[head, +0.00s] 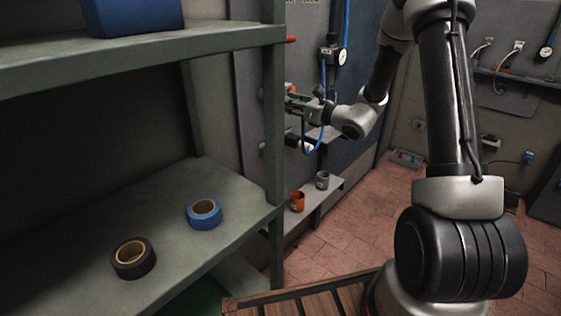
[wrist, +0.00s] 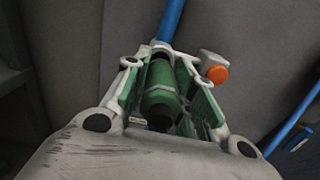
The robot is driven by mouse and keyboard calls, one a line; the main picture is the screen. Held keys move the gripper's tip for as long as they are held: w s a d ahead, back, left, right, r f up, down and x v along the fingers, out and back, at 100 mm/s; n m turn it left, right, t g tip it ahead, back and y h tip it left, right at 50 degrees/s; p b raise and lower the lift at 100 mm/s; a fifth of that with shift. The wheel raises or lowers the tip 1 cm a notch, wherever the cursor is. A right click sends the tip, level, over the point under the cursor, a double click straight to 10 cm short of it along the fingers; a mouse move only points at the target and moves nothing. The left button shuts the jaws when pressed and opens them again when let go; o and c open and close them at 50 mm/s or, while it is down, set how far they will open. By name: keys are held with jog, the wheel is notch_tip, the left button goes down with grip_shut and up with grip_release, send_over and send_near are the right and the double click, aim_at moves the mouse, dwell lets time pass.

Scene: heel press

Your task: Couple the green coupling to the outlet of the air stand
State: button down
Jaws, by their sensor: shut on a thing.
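The green coupling (wrist: 160,92) sits between the two green-padded fingers of my gripper (wrist: 165,75) in the wrist view, with a blue hose (wrist: 171,20) leading up from it. In the head view my gripper (head: 297,105) reaches left toward the wall panel, and the shelf post partly hides it. The coupling cannot be made out there. The air stand's regulator with round gauge (head: 335,57) is above and right of my gripper, and a blue hose (head: 322,90) runs below it. A grey fitting with an orange end (wrist: 215,72) is just right of the fingers; I cannot tell whether it is the outlet.
A grey shelf rack (head: 275,130) stands at left, its post close to my gripper. It bears a black tape roll (head: 133,259), a blue tape roll (head: 204,214) and a blue box (head: 135,15). Orange (head: 297,201) and grey (head: 322,180) cups stand on a low ledge.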

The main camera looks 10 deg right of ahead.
jog(key=shift+x, duration=1.4)
jog(key=c, duration=1.1)
grip_release()
jog(key=shift+a, duration=0.1)
